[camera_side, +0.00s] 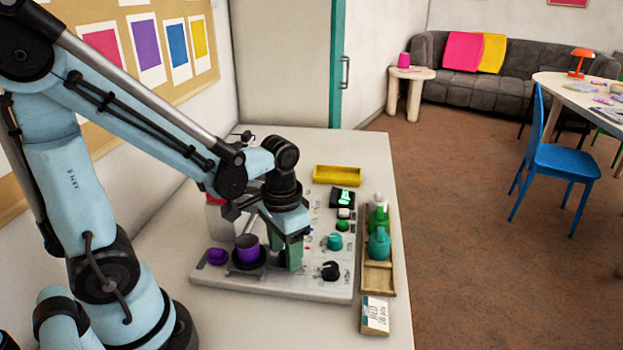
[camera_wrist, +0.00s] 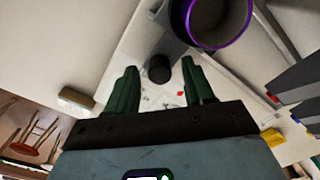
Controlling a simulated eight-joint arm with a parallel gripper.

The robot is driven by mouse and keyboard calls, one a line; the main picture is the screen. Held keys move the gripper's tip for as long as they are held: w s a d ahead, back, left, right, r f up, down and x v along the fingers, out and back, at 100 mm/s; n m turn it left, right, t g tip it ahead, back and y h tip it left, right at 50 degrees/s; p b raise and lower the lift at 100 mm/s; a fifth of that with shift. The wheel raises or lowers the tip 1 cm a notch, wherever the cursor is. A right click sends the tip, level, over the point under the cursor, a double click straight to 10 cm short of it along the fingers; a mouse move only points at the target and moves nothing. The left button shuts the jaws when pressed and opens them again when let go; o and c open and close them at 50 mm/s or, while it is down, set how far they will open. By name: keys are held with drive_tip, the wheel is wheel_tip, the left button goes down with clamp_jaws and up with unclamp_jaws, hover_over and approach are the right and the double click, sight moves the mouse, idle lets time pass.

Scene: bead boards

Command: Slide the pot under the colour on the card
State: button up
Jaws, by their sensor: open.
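A purple pot (camera_side: 247,246) stands upright on a dark round base on the light board (camera_side: 310,287), near its front left. In the wrist view the pot (camera_wrist: 248,30) shows at the top right as a dark cup with a purple rim. My gripper (camera_side: 290,257) is low over the board, just right of the pot. In the wrist view my gripper (camera_wrist: 160,88) has two green fingers spread apart, with nothing held. A black knob (camera_wrist: 159,69) appears beyond the gap between them. The pot is outside the fingers. I cannot tell which card gives the colour.
The black knob (camera_side: 330,271) and a teal knob (camera_side: 334,242) stand right of my gripper. A purple knob (camera_side: 217,257) is left of the pot. A wooden tray (camera_side: 378,279) with green bottles lines the right side. A yellow tray (camera_side: 337,175) is behind. A small labelled block (camera_side: 375,315) lies in front.

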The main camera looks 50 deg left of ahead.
drive_tip(key=shift+c, duration=0.2)
clamp_jaws()
drive_tip(key=w+a, duration=0.6)
idle(0.4)
drive_tip(key=shift+o, duration=0.2)
unclamp_jaws()
wheel_tip(320, 180, up, 12)
idle(0.5)
